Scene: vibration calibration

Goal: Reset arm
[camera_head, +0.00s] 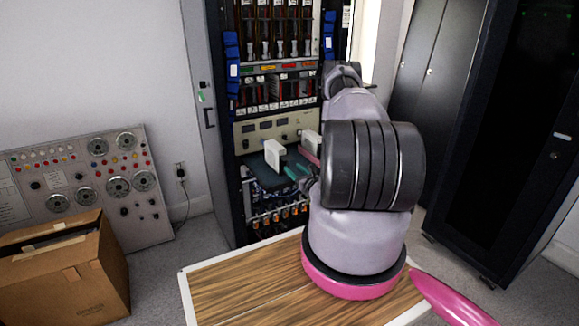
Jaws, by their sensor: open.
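My gripper (288,168) is in front of the equipment rack, near the middle of the picture. Its fingers stand apart and nothing shows between them. My arm reaches toward the rack and hides part of its right side. The rack (215,150) is a tall dark open cabinet with rows of modules, blue strips and a grey panel with small displays (268,130). A dark greenish shelf surface (256,168) lies behind and beside the gripper. Whether the gripper touches anything there I cannot tell.
A control panel (75,165) with dials leans at the left wall. An open cardboard box (85,280) stands in front of it. Black cabinets (500,150) stand at the right. A wooden top with a white edge (230,295) lies below my arm. Grey floor shows between.

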